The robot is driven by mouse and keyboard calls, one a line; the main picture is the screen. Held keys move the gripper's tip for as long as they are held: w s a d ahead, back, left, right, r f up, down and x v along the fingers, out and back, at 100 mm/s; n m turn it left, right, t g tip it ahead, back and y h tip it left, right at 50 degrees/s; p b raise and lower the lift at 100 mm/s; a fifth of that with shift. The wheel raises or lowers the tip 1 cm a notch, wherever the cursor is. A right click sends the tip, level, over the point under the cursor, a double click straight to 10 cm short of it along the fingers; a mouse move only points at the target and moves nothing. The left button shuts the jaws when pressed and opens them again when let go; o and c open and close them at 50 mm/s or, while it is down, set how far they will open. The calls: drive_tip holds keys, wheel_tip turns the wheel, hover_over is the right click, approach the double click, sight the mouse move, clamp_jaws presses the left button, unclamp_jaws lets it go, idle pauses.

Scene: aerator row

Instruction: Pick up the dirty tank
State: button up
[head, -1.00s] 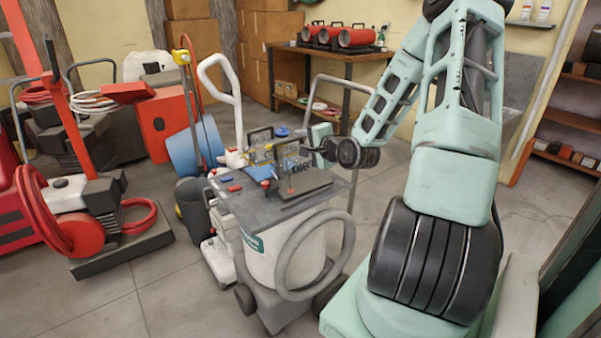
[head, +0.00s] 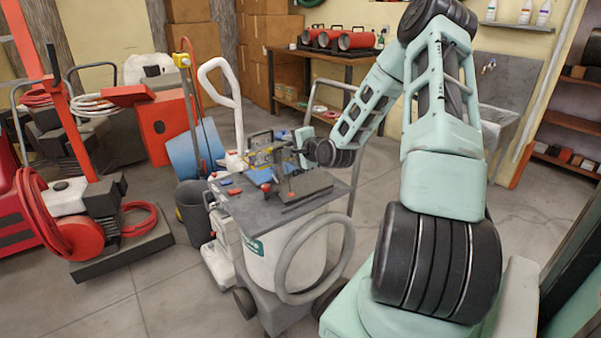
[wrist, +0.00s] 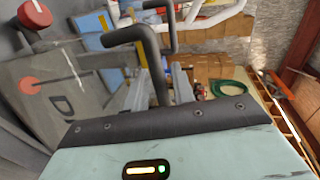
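The dirty tank (head: 287,182) is a grey, see-through tank on the cart's dark top, with a red knob at its left side. Its label is not readable in the head view. In the wrist view the tank (wrist: 62,108) fills the left, with a large "D" and a red cap. Its black bent handle (wrist: 149,55) reaches toward my gripper. My gripper (wrist: 163,88) has its two fingers on either side of a handle leg. I cannot tell whether they press on it. In the head view my gripper (head: 297,153) is at the tank's top, partly hidden.
The cart (head: 230,200) also carries small red and blue parts and a yellow-labelled item (head: 260,157) behind the tank. A grey hose loop (head: 315,258) hangs on its front. Red machines (head: 75,225) stand left. A workbench (head: 335,60) is behind; floor in front is open.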

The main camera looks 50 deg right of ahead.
clamp_jaws()
idle(1.2)
